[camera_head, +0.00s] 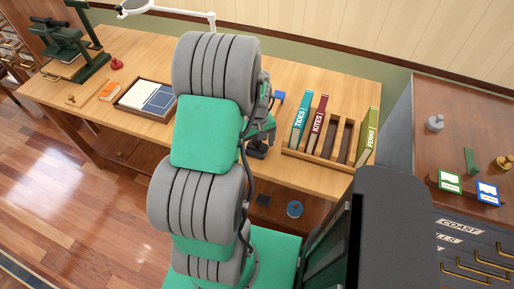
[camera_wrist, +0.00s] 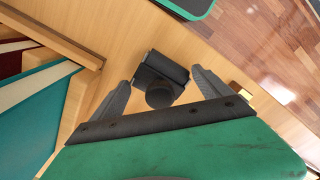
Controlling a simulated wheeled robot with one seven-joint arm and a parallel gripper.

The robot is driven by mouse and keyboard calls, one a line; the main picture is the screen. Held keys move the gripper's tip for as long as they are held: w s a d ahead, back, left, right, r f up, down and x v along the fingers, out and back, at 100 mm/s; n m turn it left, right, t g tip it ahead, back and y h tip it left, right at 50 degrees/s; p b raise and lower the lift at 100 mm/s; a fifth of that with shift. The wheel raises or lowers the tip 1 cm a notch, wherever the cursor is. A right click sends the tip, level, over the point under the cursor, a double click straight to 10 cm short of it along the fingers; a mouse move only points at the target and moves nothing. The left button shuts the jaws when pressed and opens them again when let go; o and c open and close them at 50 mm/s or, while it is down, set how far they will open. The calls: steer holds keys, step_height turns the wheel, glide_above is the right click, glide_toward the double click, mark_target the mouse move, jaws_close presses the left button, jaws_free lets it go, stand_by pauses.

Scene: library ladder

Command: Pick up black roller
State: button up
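The black roller (camera_wrist: 161,94) shows in the wrist view as a dark rectangular body with a round knob-like end toward me. It lies on the wooden table, between the fingers of my gripper (camera_wrist: 161,78). My gripper is open, with one grey finger on each side and narrow gaps beside the black body. I see no grip on it. In the head view my gripper (camera_head: 262,132) is partly hidden by my arm, and a dark shape (camera_head: 257,151) just below it near the table's front edge seems to be the roller.
A wooden book rack (camera_head: 322,152) with upright books stands to the right on the table (camera_head: 215,150). A small blue object (camera_head: 278,97) lies behind my gripper. A tray (camera_head: 122,105) with papers is to the left. A grey cabinet (camera_head: 470,240) stands at the right.

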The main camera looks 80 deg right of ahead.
steer(key=c, duration=0.9)
steer(key=shift+r, duration=0.1)
steer(key=shift+d+r, duration=0.1)
steer(key=shift+r, duration=0.4)
steer(key=s+a+r+b, duration=0.1)
steer(key=s+a+r, duration=0.1)
steer(key=s+r, duration=0.4)
steer(key=s+a+r+b, duration=0.2)
steer(key=s+r, duration=0.4)
steer(key=s, duration=0.1)
steer(key=shift+s+a, duration=0.15)
steer(key=shift+a, duration=0.15)
